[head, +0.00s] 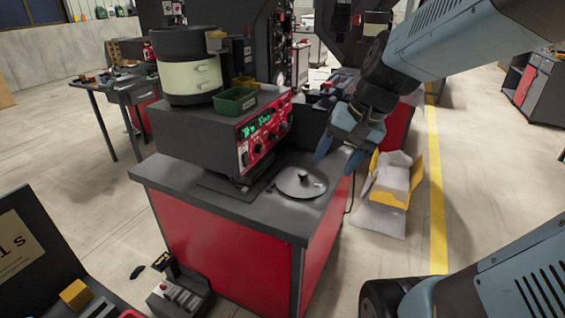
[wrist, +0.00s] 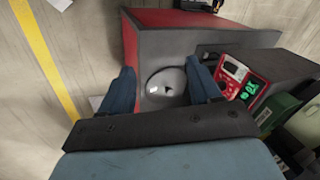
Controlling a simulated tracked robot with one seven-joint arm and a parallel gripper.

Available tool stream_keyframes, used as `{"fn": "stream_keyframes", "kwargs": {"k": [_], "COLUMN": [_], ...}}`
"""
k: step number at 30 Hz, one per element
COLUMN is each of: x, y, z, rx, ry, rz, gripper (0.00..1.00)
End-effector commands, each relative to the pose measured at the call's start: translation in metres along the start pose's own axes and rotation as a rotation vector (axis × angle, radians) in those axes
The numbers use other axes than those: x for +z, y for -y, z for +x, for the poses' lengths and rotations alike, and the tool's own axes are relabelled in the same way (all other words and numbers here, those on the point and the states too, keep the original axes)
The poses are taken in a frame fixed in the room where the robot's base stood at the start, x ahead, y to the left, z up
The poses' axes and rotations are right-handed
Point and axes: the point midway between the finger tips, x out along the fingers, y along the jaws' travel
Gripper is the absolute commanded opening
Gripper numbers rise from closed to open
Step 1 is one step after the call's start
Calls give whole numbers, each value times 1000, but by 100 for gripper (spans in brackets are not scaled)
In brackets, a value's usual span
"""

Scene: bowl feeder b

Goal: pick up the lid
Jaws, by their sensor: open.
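The lid (head: 301,183) is a round grey disc with a small raised knob. It lies on the dark top of a red cabinet (head: 232,203), near the right end. My gripper (head: 335,161) is above and slightly to the right of the lid, with its blue fingers pointing down. The fingers are apart and nothing is between them. In the wrist view the lid (wrist: 166,87) shows beyond the gap between the two fingers (wrist: 165,92), with its knob near the middle.
A dark control box with a red panel (head: 265,133) stands behind the lid, bearing a cream bowl feeder (head: 190,75) and a green bin (head: 235,102). A yellow and white carton (head: 390,180) is on the floor to the right.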

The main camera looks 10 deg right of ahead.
Motion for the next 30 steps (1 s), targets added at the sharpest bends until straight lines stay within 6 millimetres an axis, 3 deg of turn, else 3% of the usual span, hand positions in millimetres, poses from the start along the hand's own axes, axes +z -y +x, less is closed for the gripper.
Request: {"fn": "stream_keyframes", "kwargs": {"k": [16,30], "x": [-60,-133], "y": [12,-10], "z": [73,132], "rx": [-284,-551], "ry": [284,442], "rz": [560,1077], "gripper": [63,63]}}
